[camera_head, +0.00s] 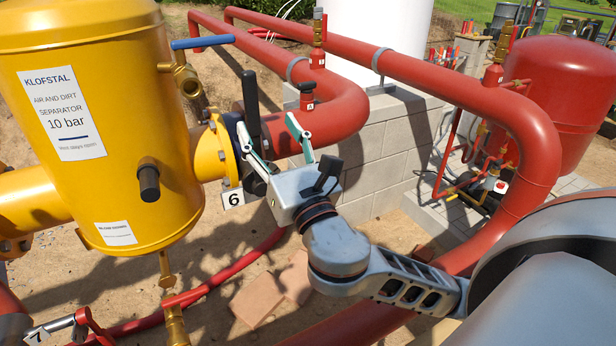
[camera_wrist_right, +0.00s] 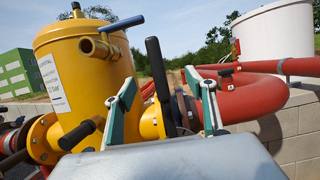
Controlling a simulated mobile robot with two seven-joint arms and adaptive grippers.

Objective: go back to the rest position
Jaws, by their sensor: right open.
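My right gripper (camera_head: 266,122) is open and empty, in front of the pipe joint beside the yellow separator (camera_head: 120,130). Its two green-and-grey fingers stand apart. An upright black valve handle (camera_head: 251,98) by tag 6 (camera_head: 233,198) rises near the finger on the left. In the right wrist view this handle (camera_wrist_right: 157,72) appears between the two fingers (camera_wrist_right: 160,88), beyond them; I cannot tell how far. My right forearm comes in from the lower right. My left gripper is not in view.
Thick red pipes (camera_head: 440,75) run above and behind my right arm. A grey block wall (camera_head: 375,160) and a white tank (camera_head: 375,35) stand behind. A red vessel (camera_head: 565,95) is at the right. Bare sandy ground (camera_head: 225,250) lies below.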

